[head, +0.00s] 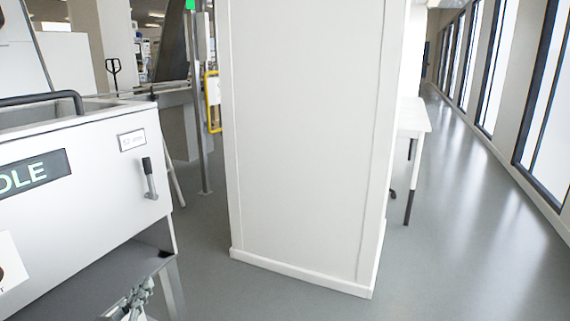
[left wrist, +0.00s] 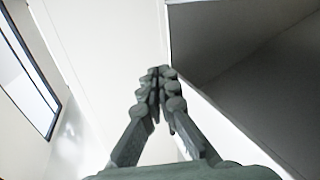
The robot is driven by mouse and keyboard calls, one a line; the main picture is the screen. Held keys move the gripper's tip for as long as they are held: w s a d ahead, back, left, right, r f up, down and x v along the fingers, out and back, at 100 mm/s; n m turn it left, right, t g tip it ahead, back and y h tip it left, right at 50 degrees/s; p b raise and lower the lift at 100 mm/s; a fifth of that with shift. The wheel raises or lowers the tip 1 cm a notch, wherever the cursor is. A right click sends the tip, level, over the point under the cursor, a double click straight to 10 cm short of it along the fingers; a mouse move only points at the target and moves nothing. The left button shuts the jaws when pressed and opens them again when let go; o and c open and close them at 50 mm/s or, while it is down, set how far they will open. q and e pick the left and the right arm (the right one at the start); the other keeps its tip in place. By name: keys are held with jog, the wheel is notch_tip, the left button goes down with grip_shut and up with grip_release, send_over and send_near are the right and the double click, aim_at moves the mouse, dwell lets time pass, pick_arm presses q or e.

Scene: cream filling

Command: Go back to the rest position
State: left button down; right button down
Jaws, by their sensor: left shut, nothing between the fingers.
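My left gripper (head: 138,296) shows at the bottom edge of the head view, low beside the white machine (head: 95,165) at the left. In the left wrist view the gripper (left wrist: 160,72) points away from the camera with its two fingers together. It is shut and holds nothing. The machine has a lever (head: 149,180) on its face and a dark panel with partly cut-off letters "DLE". My right gripper is in neither view.
A wide white pillar (head: 305,140) stands close ahead. A white table (head: 412,118) is behind it to the right. Clear grey floor (head: 470,210) runs along the windows (head: 545,110) at the right. A yellow frame (head: 213,102) and a metal post stand left of the pillar.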

pick_arm(q)
jog(key=s+d+f+m+g, duration=0.15)
jog(key=s+f+g, duration=0.35)
jog(key=f, duration=0.8)
jog(key=s+d+f+g+y, duration=0.1)
jog(key=s+f+g, duration=0.4)
jog(key=s, duration=0.5)
jog(key=s+f+m+g+y, duration=0.1)
jog(key=s+f+g, duration=0.4)
jog(key=s+f, duration=0.4)
jog(key=shift+s+d+f, duration=0.3)
jog(key=shift+s+d, duration=0.1)
jog(key=shift+s, duration=0.35)
